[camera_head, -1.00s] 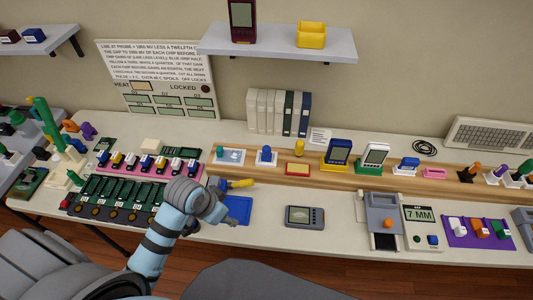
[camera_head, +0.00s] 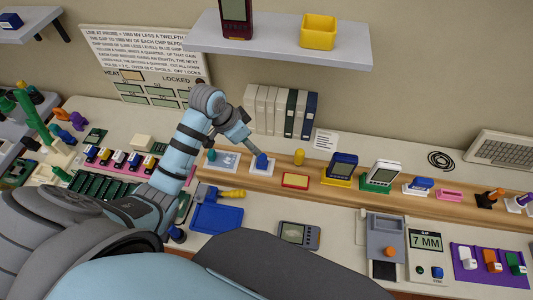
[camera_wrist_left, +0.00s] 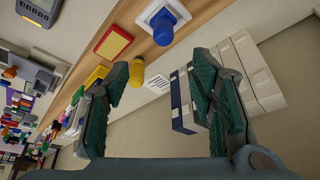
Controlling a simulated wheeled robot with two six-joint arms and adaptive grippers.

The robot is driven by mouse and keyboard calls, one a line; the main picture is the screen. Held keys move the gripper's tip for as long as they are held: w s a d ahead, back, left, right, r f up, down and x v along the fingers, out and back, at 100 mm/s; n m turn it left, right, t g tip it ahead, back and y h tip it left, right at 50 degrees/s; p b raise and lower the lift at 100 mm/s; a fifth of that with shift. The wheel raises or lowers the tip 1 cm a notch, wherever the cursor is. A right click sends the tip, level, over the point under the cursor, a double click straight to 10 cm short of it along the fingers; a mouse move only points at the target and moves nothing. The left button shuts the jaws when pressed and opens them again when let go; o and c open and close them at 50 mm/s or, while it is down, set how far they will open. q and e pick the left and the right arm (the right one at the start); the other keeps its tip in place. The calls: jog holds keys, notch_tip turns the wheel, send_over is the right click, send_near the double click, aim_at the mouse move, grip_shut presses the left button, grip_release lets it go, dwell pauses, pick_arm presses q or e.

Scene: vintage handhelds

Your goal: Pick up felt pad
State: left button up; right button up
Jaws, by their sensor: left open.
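I cannot tell for sure which thing is the felt pad. My left gripper (camera_head: 249,145) is above the back of the ledge, up and left of the red pad, near a blue knob on a white plate (camera_head: 262,161). In the left wrist view my left gripper (camera_wrist_left: 160,68) is open, with nothing held. A yellow cylinder (camera_wrist_left: 137,72) appears by one fingertip, with the blue knob (camera_wrist_left: 165,24) beyond. My right gripper is not in view.
White, green and blue binders (camera_head: 281,112) stand against the wall close to the gripper. Handheld consoles (camera_head: 341,168) stand along the ledge to the right. A blue tray (camera_head: 216,218) and a grey handheld (camera_head: 299,235) lie in front. A shelf (camera_head: 280,46) overhangs the back.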

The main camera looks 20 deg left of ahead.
pick_arm(q)
send_near(261, 156)
notch_tip(261, 156, down, 3)
jog(key=d, duration=0.1)
jog(key=b+x, duration=0.1)
jog(key=x, duration=0.3)
jog(key=w+b+x, duration=0.1)
jog(key=x, duration=0.3)
jog(key=shift+a, duration=0.2)
jog(key=shift+r, duration=0.15)
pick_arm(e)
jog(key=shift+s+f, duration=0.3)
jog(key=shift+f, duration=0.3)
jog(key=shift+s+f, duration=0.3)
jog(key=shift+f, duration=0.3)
pick_arm(q)
grip_shut()
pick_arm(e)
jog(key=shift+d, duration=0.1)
